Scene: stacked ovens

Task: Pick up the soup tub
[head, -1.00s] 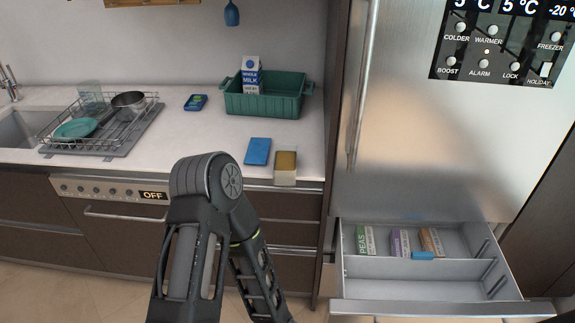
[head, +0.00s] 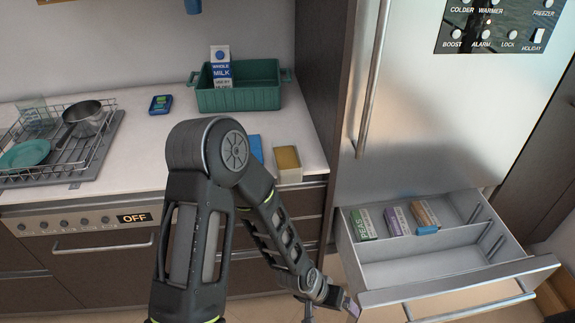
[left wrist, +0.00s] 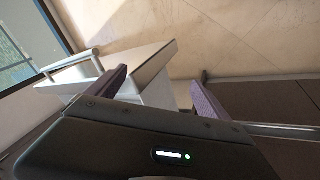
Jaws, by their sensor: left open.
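A small pale tub with a tan-brown top (head: 287,162), which looks like the soup tub, stands on the counter (head: 130,135) near its front right edge. My left gripper (head: 347,304) is low in front of the cabinets, beside the left front corner of the open freezer drawer (head: 420,270), well below and apart from the tub. In the left wrist view its two purple fingers (left wrist: 158,92) are spread with nothing between them. The tub does not show there. My right gripper is not in view.
A blue flat item (head: 255,148), partly hidden by my arm, lies left of the tub. A green crate (head: 240,98) holding a milk carton (head: 221,66) stands behind. The drawer holds several boxes, including peas (head: 363,224). The drawer front (left wrist: 150,62) is near the left fingers.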

